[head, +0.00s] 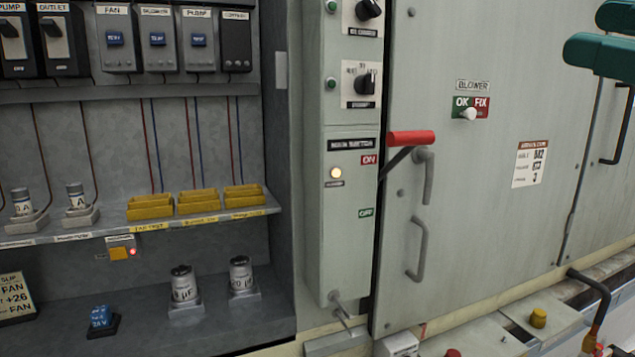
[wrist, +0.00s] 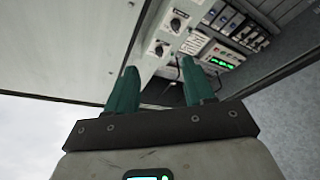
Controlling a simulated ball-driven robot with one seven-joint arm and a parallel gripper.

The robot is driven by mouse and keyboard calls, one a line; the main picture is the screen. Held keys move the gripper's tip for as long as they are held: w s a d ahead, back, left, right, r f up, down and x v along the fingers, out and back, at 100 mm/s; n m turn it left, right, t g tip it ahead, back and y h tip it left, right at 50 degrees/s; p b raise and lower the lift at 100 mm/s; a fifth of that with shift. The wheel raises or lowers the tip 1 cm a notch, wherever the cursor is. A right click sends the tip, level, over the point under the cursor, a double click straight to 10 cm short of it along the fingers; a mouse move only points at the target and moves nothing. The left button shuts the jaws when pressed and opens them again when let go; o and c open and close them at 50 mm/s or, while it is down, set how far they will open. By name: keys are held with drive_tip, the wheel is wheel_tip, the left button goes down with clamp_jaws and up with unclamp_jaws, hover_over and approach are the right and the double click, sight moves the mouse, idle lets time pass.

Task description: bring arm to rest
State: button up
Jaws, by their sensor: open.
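My gripper (head: 602,36) shows at the top right corner of the head view as two green fingers with a gap between them. It is in front of the grey cabinet door and appears clear of it. The wrist view shows my gripper (wrist: 158,68) from behind, its two green fingers apart with nothing between them. Beyond the fingers, that view shows a tilted cabinet interior with a lit green display (wrist: 215,63). Most of my arm is out of sight in the head view.
A main switch with a red handle (head: 411,138) sticks out beside the closed blower door (head: 480,170). Door handles (head: 418,250) protrude below it. The open compartment at left holds yellow trays (head: 150,207) and capacitors (head: 184,289). Pale boxes (head: 485,338) line the lower right.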

drive_tip(key=w+d+f+m+g+h+p, duration=0.15)
drive_tip(key=f+m, duration=0.25)
drive_tip(key=f, duration=0.9)
drive_tip(key=w+f+m+g+h, duration=0.2)
drive_tip(key=w+f+m+h, duration=0.15)
drive_tip(key=f, duration=0.85)
drive_tip(key=w+f+m+g+h, duration=0.2)
drive_tip(key=f+m, duration=0.2)
drive_tip(key=f, duration=0.9)
drive_tip(key=s+a+f+m+g+h+p, duration=0.1)
drive_tip(key=s+f+g, duration=0.2)
drive_tip(key=s+f, duration=0.5)
drive_tip(key=s+a+f+m+g+h, duration=0.1)
drive_tip(key=s+a+f+g, duration=0.2)
drive_tip(key=f, duration=0.9)
drive_tip(key=s+d+f+g+h, duration=0.1)
drive_tip(key=s+f+g, duration=0.2)
drive_tip(key=s, duration=0.6)
drive_tip(key=s+d+f+g, duration=0.1)
drive_tip(key=s+f+g, duration=0.2)
drive_tip(key=s+f, duration=0.4)
drive_tip(key=s, duration=0.3)
drive_tip(key=shift+f+h+p, duration=0.2)
drive_tip(key=shift+h+p, duration=0.2)
drive_tip(key=shift+m, duration=0.25)
